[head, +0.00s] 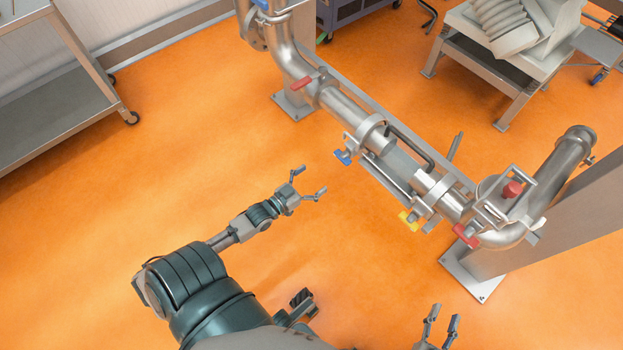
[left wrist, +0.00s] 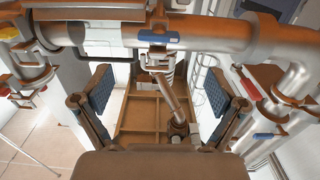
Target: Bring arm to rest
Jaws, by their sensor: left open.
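My left gripper (head: 311,181) is open and empty above the orange floor, to the left of the pipe assembly in the head view. In the left wrist view its two blue-padded fingers (left wrist: 156,92) stand wide apart with nothing gripped between them. A blue handle (left wrist: 158,37) on the pipe shows above them. My right gripper (head: 445,313) shows at the bottom edge of the head view, its two fingers apart and nothing seen between them. Most of my right arm is out of view.
The metal pipe assembly (head: 345,107) runs diagonally across the right side, with blue (head: 343,157), yellow (head: 407,218) and red (head: 466,236) handles. A metal shelf cart (head: 50,115) stands at the left. A bench (head: 510,75) stands at the back right. Floor (head: 215,120) left of the pipe is clear.

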